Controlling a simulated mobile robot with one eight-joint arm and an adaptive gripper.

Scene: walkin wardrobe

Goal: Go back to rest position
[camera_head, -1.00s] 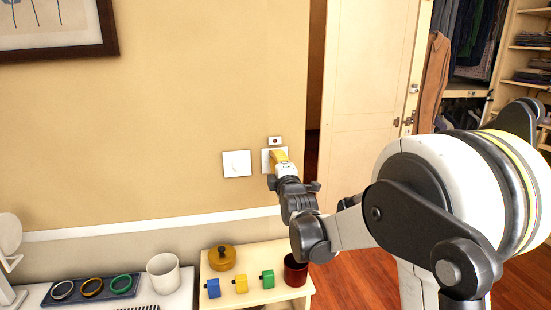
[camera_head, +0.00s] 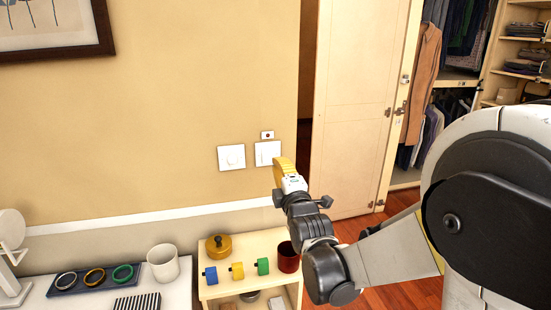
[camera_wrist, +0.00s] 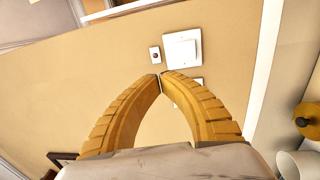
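My gripper (camera_head: 279,162) has yellow fingers and is in front of the wall, just right of and below the right white wall switch (camera_head: 267,153). In the wrist view my gripper (camera_wrist: 160,82) shows its two curved fingers with the tips touching and nothing between them. The switch also shows in the wrist view (camera_wrist: 183,49), beyond the fingertips and apart from them. A small plate with a red dot (camera_head: 267,135) sits above the switch.
A low shelf (camera_head: 218,293) below holds a yellow pot (camera_head: 218,247), coloured blocks and a dark red cup (camera_head: 288,257). A white table at left carries a white cup (camera_head: 163,263) and a ring tray. An open door (camera_head: 355,110) and wardrobe stand at right, above wooden floor.

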